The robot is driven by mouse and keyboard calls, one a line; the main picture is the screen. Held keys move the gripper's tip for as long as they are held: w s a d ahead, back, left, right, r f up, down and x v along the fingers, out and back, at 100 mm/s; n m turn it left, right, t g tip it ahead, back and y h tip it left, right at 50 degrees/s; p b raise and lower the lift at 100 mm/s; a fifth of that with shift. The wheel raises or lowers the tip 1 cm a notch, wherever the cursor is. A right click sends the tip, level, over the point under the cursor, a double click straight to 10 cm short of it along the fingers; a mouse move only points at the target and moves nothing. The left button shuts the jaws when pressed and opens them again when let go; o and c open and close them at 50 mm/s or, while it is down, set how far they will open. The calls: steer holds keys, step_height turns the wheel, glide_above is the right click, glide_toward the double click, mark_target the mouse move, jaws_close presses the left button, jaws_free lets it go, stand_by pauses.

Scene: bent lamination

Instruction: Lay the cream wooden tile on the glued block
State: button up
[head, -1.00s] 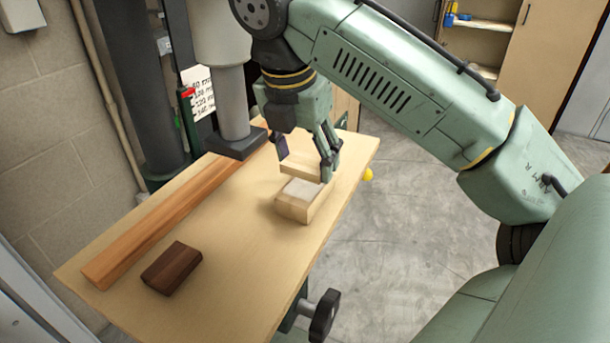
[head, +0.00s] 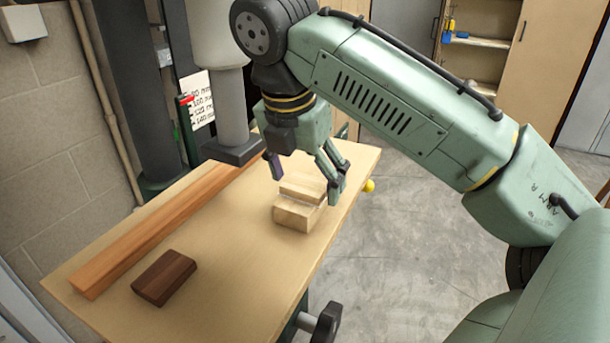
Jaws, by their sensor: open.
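The cream wooden tile (head: 301,189) lies on top of the glued block (head: 296,217), seemingly flat. It sits toward the far side of the block, and a thin pale strip of the block's top shows along the near edge. The block rests on the table. My gripper (head: 306,181) is open, pointing down over the tile. One finger is behind the tile's left end and the other is beside its right end. Whether either finger touches the tile is hard to tell.
A dark brown wood block (head: 164,278) lies at the near left of the table (head: 232,262). A long reddish wood strip (head: 165,228) runs along the left side. A grey press ram (head: 234,150) stands left of my gripper. The table's near middle is clear.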

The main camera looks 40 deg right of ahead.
mark_target(307, 182)
steer(key=p+v, duration=0.3)
steer(key=v, duration=0.1)
steer(key=shift+w+d+r+p, duration=0.1)
steer(key=shift+d+r+p, duration=0.1)
steer(key=shift+p, duration=0.1)
steer(key=s+a, duration=0.1)
steer(key=a, duration=0.2)
steer(key=s+a+p, duration=0.1)
steer(key=s+a, duration=0.1)
steer(key=a, duration=0.2)
steer(key=s+a+p, duration=0.1)
steer(key=a, duration=0.3)
steer(key=shift+s+a+f, duration=0.15)
steer(key=shift+a+f, duration=0.05)
steer(key=shift+f, duration=0.2)
